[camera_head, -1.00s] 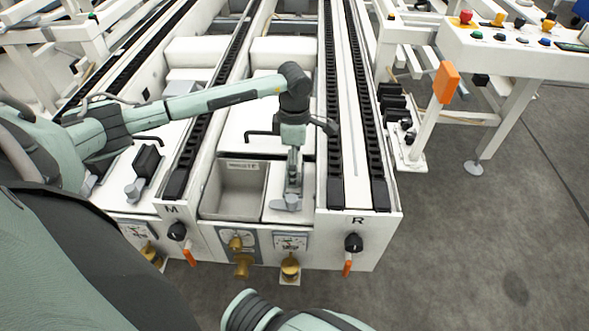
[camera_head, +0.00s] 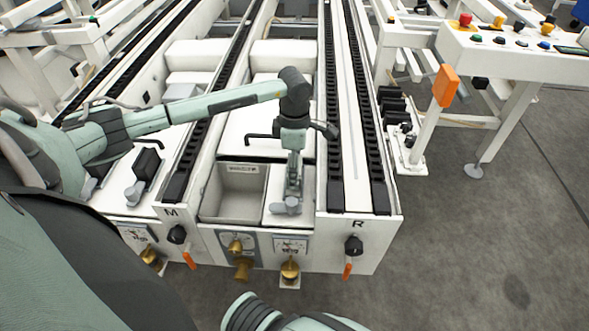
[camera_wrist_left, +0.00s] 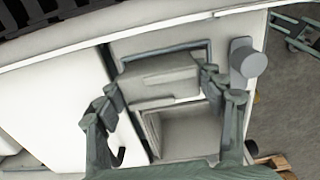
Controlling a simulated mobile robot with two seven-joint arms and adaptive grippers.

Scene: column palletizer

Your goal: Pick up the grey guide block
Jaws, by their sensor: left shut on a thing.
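The grey guide block (camera_wrist_left: 160,82) sits between the fingertips of my left gripper (camera_wrist_left: 163,88) in the left wrist view, and the fingers are shut on it from both sides. In the head view my left gripper (camera_head: 292,185) points down at the white bay right of the open grey bin, and it mostly hides the block there. From these views I cannot tell whether the block touches the surface below. My right gripper is out of view; only part of my right arm shows at the bottom.
The open grey bin (camera_head: 236,188) lies just left of my gripper; it shows below the block in the wrist view (camera_wrist_left: 190,132). A grey cylinder (camera_wrist_left: 248,62) stands close by. Dark conveyor rails (camera_head: 375,150) run alongside. A control panel (camera_head: 520,45) stands at the right.

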